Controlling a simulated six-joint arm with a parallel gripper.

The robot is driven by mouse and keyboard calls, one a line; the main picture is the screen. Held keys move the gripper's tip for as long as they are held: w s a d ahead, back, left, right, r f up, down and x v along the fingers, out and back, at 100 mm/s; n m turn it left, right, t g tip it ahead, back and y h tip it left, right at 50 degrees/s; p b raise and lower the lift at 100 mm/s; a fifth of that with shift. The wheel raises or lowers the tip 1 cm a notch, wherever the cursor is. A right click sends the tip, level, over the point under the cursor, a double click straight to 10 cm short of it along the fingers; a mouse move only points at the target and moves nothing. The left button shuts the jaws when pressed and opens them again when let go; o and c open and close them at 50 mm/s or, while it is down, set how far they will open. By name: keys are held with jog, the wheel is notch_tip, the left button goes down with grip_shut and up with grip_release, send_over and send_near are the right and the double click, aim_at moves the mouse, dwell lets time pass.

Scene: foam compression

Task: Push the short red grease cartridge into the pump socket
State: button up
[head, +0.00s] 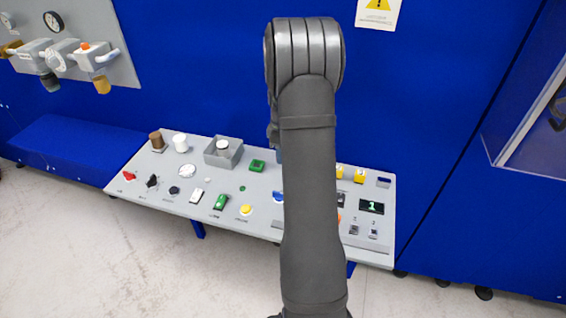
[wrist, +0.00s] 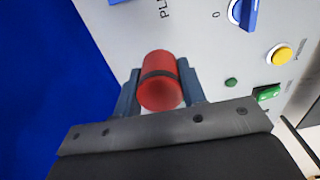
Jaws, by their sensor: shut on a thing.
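The short red grease cartridge (wrist: 160,84), a red cylinder with a dark band around it, shows in the wrist view. My gripper (wrist: 160,76) is shut on it, with one blue-grey finger on each side. The cartridge is over the light grey panel (wrist: 190,25); I cannot tell how far above it is or whether it touches. In the head view my own arm hides the cartridge and most of my gripper. I cannot make out the pump socket for certain in either view; my arm may be covering it.
The control panel (head: 140,180) carries a grey square box (head: 223,152), a brown cylinder (head: 156,140), a white cylinder (head: 180,142) and several buttons. A blue knob (wrist: 244,12), a yellow button (wrist: 280,55) and a green button (wrist: 231,82) lie right of the cartridge. A blue wall stands behind.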

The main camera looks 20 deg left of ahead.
jog(key=s+a+r, duration=0.1)
jog(key=a+r, duration=0.3)
jog(key=a, duration=0.5)
jog(key=shift+f, duration=2.9)
jog(key=shift+f, duration=1)
jog(key=o, duration=1.2)
jog(key=shift+c, duration=0.2)
notch_tip(320, 180, up, 17)
jog(key=shift+r, duration=0.2)
